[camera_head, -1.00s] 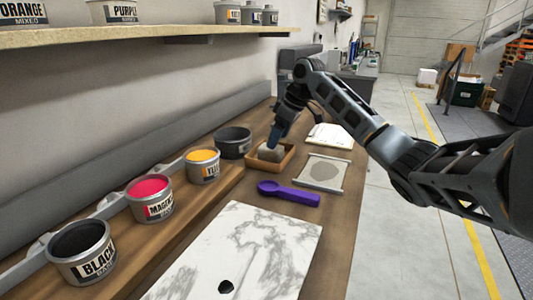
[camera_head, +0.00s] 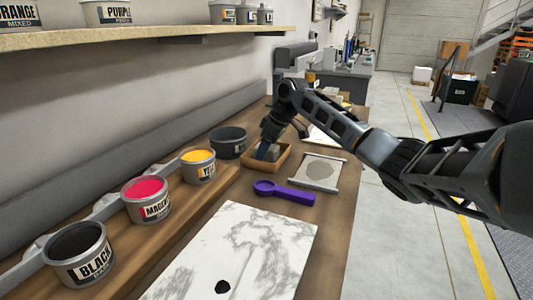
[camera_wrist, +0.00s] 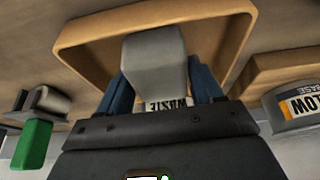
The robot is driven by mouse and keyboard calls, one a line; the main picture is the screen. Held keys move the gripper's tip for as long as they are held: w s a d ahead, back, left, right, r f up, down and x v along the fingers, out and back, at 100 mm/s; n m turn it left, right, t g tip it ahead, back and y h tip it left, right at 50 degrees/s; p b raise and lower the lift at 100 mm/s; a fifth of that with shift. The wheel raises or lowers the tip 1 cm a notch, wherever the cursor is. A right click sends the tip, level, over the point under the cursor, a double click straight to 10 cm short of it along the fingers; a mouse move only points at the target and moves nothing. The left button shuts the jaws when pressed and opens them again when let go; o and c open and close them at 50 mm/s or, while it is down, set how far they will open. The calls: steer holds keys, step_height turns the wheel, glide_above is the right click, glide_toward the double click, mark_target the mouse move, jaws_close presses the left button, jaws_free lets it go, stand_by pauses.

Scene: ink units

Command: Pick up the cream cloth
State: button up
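The cloth (camera_wrist: 154,50) shows as a pale greyish, block-like bundle in a shallow wooden tray (camera_wrist: 240,30) in the wrist view. In the head view the cloth (camera_head: 273,153) is partly covered by my gripper, and the tray (camera_head: 282,164) stands beside a dark tin. My gripper (camera_head: 262,156) points down into the tray. In the wrist view the blue fingers of my gripper (camera_wrist: 158,80) stand apart, one on each side of the cloth. The cloth fills nearly all the space between them; I cannot tell whether they press on it.
The dark open tin (camera_head: 229,143) is close left of the tray. Yellow (camera_head: 198,166), magenta (camera_head: 146,200) and black (camera_head: 78,253) ink tins line the bench.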

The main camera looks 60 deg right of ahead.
steer(key=c, duration=0.6)
steer(key=shift+o, duration=0.2)
steer(key=shift+r, duration=0.55)
steer(key=v, duration=0.3)
steer(key=shift+d+r+b, duration=0.2)
steer(key=shift+r+b, duration=0.1)
steer(key=shift+r, duration=0.1)
steer(key=s+d+r, duration=0.3)
steer(key=s+r, duration=0.3)
steer(key=s, duration=0.4)
steer(key=shift+r+b, duration=0.2)
steer(key=shift+b, duration=0.2)
